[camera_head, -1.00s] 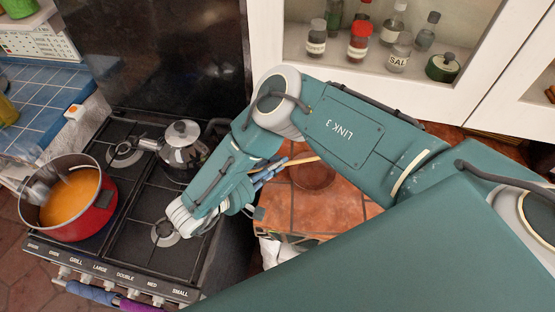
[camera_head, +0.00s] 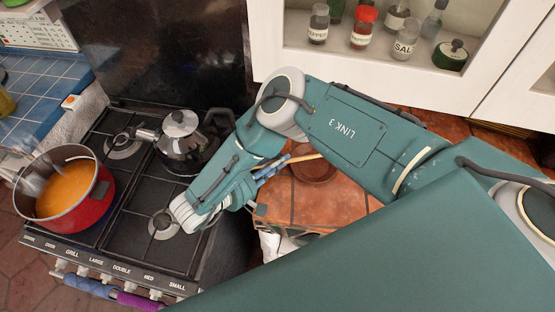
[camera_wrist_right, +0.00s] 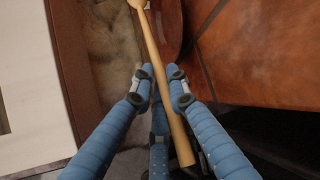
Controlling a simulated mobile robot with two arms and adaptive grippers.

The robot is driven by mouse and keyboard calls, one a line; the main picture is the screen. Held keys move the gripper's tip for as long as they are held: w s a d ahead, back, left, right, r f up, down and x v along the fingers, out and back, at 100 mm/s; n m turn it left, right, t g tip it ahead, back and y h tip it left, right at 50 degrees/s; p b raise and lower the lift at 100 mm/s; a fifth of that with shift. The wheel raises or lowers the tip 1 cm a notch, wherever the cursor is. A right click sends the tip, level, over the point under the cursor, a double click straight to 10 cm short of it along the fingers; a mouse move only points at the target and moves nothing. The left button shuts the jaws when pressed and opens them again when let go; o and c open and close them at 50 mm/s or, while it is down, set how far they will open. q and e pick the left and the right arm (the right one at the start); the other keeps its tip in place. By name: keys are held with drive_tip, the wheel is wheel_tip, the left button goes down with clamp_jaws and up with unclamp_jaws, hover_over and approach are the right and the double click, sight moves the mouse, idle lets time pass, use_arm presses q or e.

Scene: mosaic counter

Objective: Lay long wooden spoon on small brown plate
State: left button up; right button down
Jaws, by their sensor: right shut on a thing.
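The long wooden spoon (camera_wrist_right: 158,55) is held between the blue fingers of my right gripper (camera_wrist_right: 161,86), which is shut on its handle. In the right wrist view the handle end points down toward the camera and the wider end is at the top edge. In the head view a short length of the spoon (camera_head: 305,158) shows beyond the fingers of my right gripper (camera_head: 271,168). The small brown plate (camera_head: 317,174) lies on the tiled counter, partly hidden behind my arm. The spoon overlaps its edge in view; I cannot tell whether they touch. My left gripper is out of view.
The terracotta counter (camera_head: 335,208) is bare in front of the plate. A white cabinet (camera_head: 300,65) with jars is behind.

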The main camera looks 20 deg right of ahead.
drive_tip(key=c, duration=1.6)
unclamp_jaws()
drive_tip(key=shift+a, duration=0.1)
drive_tip(key=v, duration=0.7)
drive_tip(key=shift+s, duration=0.1)
